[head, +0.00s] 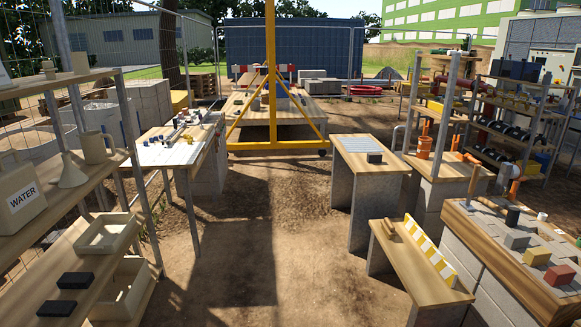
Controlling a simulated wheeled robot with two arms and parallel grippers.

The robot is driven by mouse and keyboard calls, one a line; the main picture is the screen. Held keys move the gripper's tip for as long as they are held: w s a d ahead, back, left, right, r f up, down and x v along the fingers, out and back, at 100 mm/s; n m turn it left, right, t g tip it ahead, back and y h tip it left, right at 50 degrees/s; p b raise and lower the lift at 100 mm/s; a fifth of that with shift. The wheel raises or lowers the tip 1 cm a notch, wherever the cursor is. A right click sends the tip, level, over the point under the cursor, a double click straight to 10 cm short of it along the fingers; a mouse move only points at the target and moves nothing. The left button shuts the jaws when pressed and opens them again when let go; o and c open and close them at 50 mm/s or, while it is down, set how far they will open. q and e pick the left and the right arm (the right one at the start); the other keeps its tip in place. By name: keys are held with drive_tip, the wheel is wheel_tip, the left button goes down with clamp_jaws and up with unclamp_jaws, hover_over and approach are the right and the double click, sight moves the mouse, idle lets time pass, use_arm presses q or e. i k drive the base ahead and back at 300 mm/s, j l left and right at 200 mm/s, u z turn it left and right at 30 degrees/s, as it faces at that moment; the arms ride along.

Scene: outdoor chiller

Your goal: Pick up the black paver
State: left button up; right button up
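Dark blocks that look like pavers stand in several places in the head view. Two black blocks lie on the low left shelf, one farther back (75,280) and one nearer the front (57,308). A single dark block (374,157) sits on the small middle-right table. I cannot tell which of these the task means. Neither of my grippers is in view.
Bare ground (262,235) lies open down the middle. A wooden shelf (25,215) flanks the left. A low bench with a striped board (430,252) and the paver bench (520,278) stand on the right. A yellow frame (271,75) rises ahead.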

sight(372, 157)
drive_tip(key=i+j, duration=0.1)
drive_tip(key=i, duration=2.45)
drive_tip(key=l+z, duration=0.05)
drive_tip(key=l, duration=0.05)
